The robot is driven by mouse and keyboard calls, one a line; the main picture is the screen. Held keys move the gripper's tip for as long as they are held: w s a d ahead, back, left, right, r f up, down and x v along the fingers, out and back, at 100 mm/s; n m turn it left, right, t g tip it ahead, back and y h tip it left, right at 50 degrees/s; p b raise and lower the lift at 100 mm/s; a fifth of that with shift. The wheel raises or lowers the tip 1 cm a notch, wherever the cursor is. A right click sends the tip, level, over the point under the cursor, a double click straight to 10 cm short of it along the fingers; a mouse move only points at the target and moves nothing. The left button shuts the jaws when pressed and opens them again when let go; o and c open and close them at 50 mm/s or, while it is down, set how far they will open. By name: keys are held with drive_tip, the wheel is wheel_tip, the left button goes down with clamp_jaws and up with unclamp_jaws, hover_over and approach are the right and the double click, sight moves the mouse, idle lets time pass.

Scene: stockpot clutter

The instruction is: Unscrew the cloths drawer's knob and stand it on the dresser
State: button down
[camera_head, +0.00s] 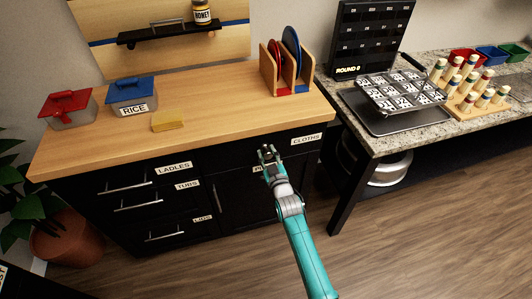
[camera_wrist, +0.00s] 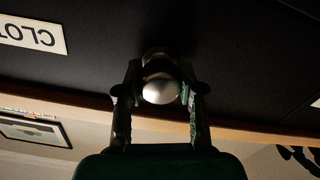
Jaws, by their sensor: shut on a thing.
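The round metal knob (camera_wrist: 160,88) shows in the wrist view, against the dark front of the cloths drawer (camera_wrist: 100,60). My gripper (camera_wrist: 160,97) has a finger on each side of the knob and is shut on it. The drawer's white label (camera_wrist: 32,34) is cut off at the left of that view. In the head view my gripper (camera_head: 267,152) is at the upper right drawer front, left of the CLOTHS label (camera_head: 306,139), and hides the knob. The dresser (camera_head: 215,103) has a light wooden top above the drawer.
On the dresser top stand a red-lidded box (camera_head: 70,108), a blue-lidded RICE box (camera_head: 130,95), a yellow block (camera_head: 167,121) and a wooden rack (camera_head: 285,72) with plates. The top's front right is clear. A granite counter (camera_head: 400,140) stands at the right.

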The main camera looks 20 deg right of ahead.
drive_tip(key=shift+n, duration=0.7)
drive_tip(key=n, duration=0.3)
drive_tip(key=shift+n, duration=0.8)
drive_tip(key=n, duration=0.4)
drive_tip(key=shift+n, duration=0.3)
